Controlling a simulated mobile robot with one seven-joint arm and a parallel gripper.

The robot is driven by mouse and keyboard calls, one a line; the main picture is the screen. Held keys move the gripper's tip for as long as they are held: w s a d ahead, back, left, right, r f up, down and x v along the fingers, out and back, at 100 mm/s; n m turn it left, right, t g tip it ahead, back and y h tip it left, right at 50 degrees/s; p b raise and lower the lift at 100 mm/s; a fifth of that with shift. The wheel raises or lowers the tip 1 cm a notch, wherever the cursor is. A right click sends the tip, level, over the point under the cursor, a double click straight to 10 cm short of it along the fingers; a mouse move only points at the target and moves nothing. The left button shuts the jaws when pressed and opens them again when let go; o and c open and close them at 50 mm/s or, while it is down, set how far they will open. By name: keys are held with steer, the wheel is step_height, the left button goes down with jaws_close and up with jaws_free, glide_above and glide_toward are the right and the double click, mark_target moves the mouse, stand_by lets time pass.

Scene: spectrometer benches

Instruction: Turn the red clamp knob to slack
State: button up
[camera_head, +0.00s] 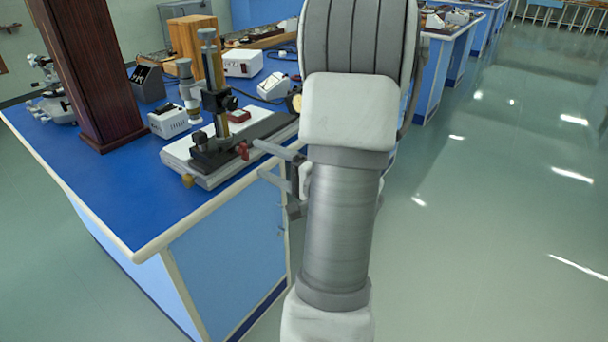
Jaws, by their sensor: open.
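The small red clamp knob (243,151) sits low at the front of a dark upright stand (213,100), on a white and grey instrument base (215,170) near the bench edge. My gripper (259,159) is just to the right of the knob, with its two grey fingers pointing left and spread apart. Its upper fingertip looks close to the knob; I cannot tell whether they touch. Nothing shows between the fingers. My arm hides part of the gripper's body.
The blue bench (120,195) carries a dark wooden pillar (92,70), a microscope (50,95), a white box (168,121) and a brass-coloured knob (188,181) on the instrument's near corner. Open floor (500,240) lies to the right.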

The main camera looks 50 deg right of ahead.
steer(key=s+d, duration=0.1)
steer(key=s, duration=1.1)
steer(key=shift+p, duration=0.45)
